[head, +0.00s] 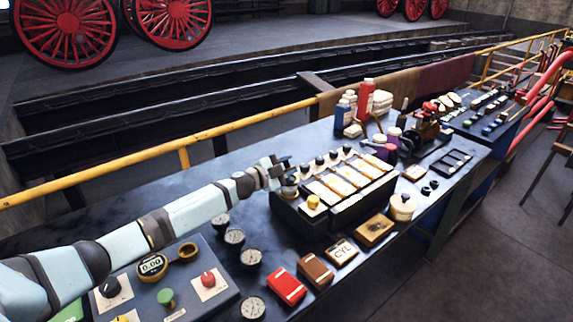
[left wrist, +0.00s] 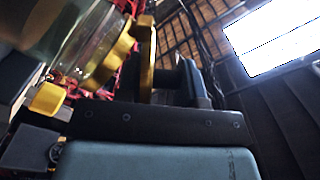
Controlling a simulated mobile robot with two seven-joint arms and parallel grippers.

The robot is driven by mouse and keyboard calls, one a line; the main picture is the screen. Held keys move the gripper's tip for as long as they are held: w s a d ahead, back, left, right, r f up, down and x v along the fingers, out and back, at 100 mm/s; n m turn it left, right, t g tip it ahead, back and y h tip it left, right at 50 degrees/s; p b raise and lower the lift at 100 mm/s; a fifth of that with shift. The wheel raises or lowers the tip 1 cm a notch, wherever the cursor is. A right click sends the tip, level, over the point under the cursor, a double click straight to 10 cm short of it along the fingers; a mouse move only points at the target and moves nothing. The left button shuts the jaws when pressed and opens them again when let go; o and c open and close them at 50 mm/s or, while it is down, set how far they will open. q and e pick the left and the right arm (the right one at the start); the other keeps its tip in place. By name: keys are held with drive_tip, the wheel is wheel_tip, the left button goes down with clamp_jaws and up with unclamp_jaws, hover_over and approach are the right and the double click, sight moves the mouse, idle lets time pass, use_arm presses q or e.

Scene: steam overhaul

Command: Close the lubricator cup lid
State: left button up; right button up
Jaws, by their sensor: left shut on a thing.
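The lubricator (head: 335,215) is a long dark box with pale yellowish panels and a row of black knobs on the workbench. In the left wrist view, a glass cup with a brass rim (left wrist: 112,62) fills the upper left. The brass lid (left wrist: 147,55) stands on edge beside the rim, not lying over the glass. My left gripper (left wrist: 172,82) is shut at the lid; the exact grip is partly hidden. My right gripper is not in view.
A control panel (head: 195,280) with knobs and several round gauges (head: 235,237) lie left of the lubricator. Red and brown boxes (head: 288,286) lie in front. Bottles (head: 365,98) stand behind. A yellow rail (head: 130,148) runs behind the bench.

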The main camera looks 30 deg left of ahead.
use_arm(q)
drive_tip(key=shift+d+m, duration=0.1)
drive_tip(key=shift+m, duration=0.4)
idle(0.4)
drive_tip(key=o, duration=0.8)
drive_tip(key=shift+c, duration=0.2)
